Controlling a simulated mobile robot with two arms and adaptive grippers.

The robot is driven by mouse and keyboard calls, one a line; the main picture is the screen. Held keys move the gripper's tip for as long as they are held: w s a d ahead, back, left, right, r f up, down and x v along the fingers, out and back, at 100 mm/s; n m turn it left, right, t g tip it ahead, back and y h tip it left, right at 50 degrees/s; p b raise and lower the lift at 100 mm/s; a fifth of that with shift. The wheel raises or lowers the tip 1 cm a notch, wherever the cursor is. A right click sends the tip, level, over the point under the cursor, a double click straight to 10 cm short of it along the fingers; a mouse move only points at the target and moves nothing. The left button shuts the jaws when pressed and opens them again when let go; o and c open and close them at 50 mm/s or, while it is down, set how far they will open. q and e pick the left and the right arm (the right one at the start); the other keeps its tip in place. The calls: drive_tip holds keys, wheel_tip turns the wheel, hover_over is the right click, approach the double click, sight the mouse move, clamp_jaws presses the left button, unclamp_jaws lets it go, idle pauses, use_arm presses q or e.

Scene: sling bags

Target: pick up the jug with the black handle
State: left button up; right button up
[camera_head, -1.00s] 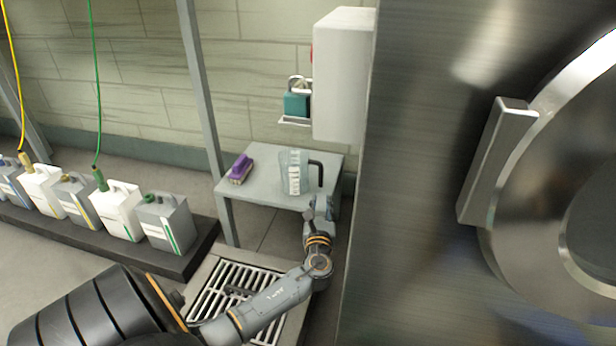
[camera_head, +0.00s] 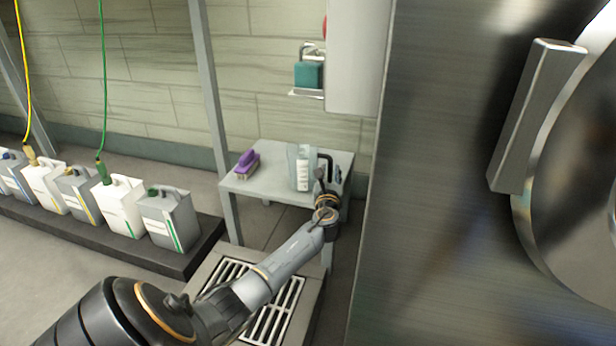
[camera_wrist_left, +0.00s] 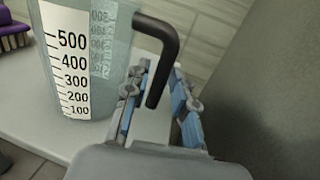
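The clear measuring jug (camera_head: 299,168) with a black handle (camera_head: 326,159) stands upright on the small grey table (camera_head: 268,185). In the left wrist view the jug (camera_wrist_left: 112,55) shows its white scale up to 500, and its handle (camera_wrist_left: 168,40) points toward me. My left gripper (camera_head: 330,178) is at the handle, just right of the jug's body. In the left wrist view my left gripper (camera_wrist_left: 160,78) is open, with one finger on each side of the handle's hanging part. Gaps show between fingers and handle. My right gripper is not in view.
A purple brush (camera_head: 247,162) lies at the table's left. A steel machine wall (camera_head: 440,180) stands close on the right. A white box (camera_head: 355,55) hangs above the table. Several canisters (camera_head: 168,220) stand in a row at left.

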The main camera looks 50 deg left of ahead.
use_arm(q)
drive_tip(key=shift+w+a, duration=0.2)
drive_tip(key=shift+a, duration=0.05)
clamp_jaws()
drive_tip(key=shift+r, duration=0.1)
